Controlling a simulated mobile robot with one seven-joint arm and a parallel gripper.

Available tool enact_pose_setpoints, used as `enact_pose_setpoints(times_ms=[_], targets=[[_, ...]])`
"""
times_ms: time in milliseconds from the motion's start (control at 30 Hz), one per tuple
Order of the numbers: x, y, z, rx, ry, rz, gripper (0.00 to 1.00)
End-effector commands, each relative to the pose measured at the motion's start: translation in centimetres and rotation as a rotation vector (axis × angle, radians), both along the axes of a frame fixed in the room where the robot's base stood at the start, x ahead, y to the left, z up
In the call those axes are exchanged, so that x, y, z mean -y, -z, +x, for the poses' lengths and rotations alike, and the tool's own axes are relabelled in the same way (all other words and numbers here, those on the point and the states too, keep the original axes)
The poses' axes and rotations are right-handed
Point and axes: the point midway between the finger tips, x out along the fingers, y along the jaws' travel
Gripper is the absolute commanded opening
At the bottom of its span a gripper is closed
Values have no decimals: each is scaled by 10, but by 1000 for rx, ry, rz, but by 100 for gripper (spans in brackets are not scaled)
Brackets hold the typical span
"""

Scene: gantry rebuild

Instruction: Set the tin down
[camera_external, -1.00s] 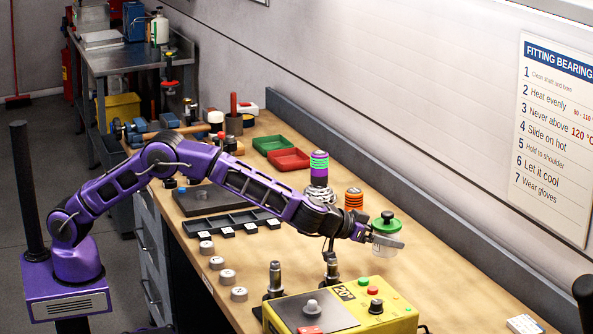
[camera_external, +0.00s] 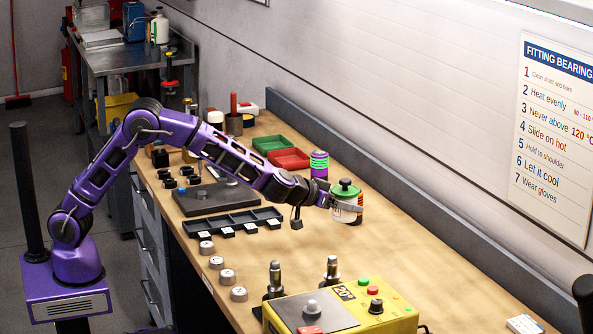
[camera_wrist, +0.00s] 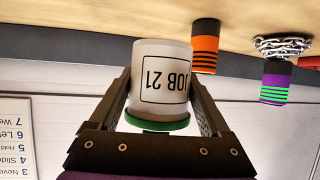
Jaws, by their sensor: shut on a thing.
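The tin (camera_external: 344,201) is white with a green lid and stands upright in my gripper (camera_external: 346,206). In the wrist view, which is upside down, the tin (camera_wrist: 160,72) shows the label "JOB 21". The two fingers of my gripper (camera_wrist: 160,88) are shut on its sides. In the external view it partly covers an orange-and-black banded can (camera_external: 359,213). The tin appears to be above the wooden bench top (camera_external: 420,250); the gap under its base is hard to judge.
A purple, green and black can (camera_external: 319,164) is behind the tin; a chain (camera_wrist: 283,47) lies at it. Red (camera_external: 289,159) and green (camera_external: 271,144) trays are farther back. A yellow heater box (camera_external: 385,322) is nearer the camera. Bench between heater and cans is clear.

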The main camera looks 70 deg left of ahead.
Motion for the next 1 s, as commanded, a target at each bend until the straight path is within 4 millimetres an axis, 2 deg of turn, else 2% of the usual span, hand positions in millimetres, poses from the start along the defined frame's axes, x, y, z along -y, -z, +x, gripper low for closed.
enact_pose_setpoints(times_ms=[33, 100, 267, 500, 933, 967, 1000], targets=[[1, 12, 0, -2, 1, 2, 0], [1, 22, 0, -1, 2, 2, 0], [1, 36, 0, 1, 2, 2, 0], [1, 66, 0, 2, 2, 3, 0], [1, 73, 1, 2, 1, 0, 0], [1, 72, 0, 2, 1, 0, 86], [1, 72, 0, 2, 1, 0, 94]])
